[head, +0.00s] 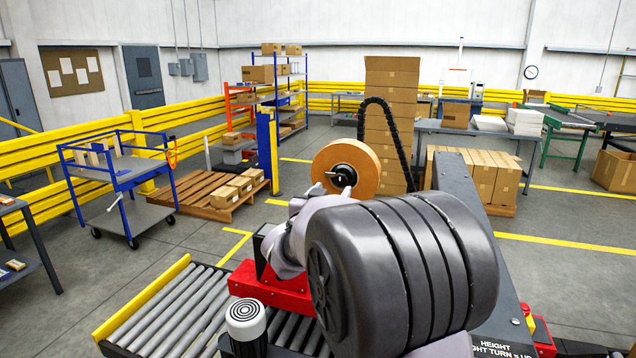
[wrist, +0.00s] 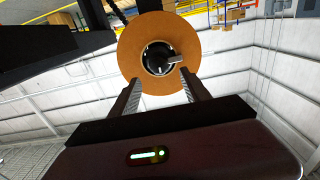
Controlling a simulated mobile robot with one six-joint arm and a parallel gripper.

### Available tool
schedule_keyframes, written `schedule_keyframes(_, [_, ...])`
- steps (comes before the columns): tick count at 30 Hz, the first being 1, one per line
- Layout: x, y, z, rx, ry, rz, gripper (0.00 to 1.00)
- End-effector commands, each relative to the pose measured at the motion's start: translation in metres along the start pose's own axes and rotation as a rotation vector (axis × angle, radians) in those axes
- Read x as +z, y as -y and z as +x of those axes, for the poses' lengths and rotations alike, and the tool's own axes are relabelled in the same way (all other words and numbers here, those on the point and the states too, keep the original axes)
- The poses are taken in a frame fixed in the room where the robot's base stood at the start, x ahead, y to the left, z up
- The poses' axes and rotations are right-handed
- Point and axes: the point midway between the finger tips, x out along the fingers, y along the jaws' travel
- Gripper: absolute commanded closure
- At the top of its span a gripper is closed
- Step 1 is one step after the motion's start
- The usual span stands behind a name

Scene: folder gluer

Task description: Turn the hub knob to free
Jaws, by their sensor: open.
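The hub knob (wrist: 163,60) is a black knob with a pale bar-shaped grip, in the middle of a brown tape roll (wrist: 128,48). In the head view the tape roll (head: 368,172) stands upright, and the knob (head: 340,176) shows at its centre, partly covered by my gripper. My gripper (wrist: 160,82) is open, with its two fingers pointing at the hub from below in the wrist view. The fingertips are close to the knob, overlapping the lower part of the roll's face. I cannot tell whether they touch it. The knob's markings are too small to read.
A roller conveyor (head: 165,310) with a yellow side rail lies below at left. A red machine block (head: 270,290) sits under my arm. A dark machine beam (head: 470,215) stands to the right. A black cable chain (head: 390,125) arches behind the roll.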

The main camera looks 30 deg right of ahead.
Motion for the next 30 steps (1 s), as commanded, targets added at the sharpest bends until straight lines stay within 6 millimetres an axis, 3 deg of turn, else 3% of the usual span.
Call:
schedule_keyframes(3, [0.001,-0.001,0.031,0.002,0.0,0.0,0.45])
schedule_keyframes(7, [-0.001,0.0,0.052,0.001,-0.001,0.0,0.45])
schedule_keyframes(12, [-0.001,0.0,0.063,-0.001,0.0,0.001,0.45])
schedule_keyframes(19, [-0.001,0.0,0.064,-0.001,0.0,0.001,0.45])
schedule_keyframes(27, [-0.001,0.0,0.063,-0.001,0.0,0.001,0.98])
schedule_keyframes(30, [-0.001,0.0,0.063,-0.001,0.0,0.001,1.0])
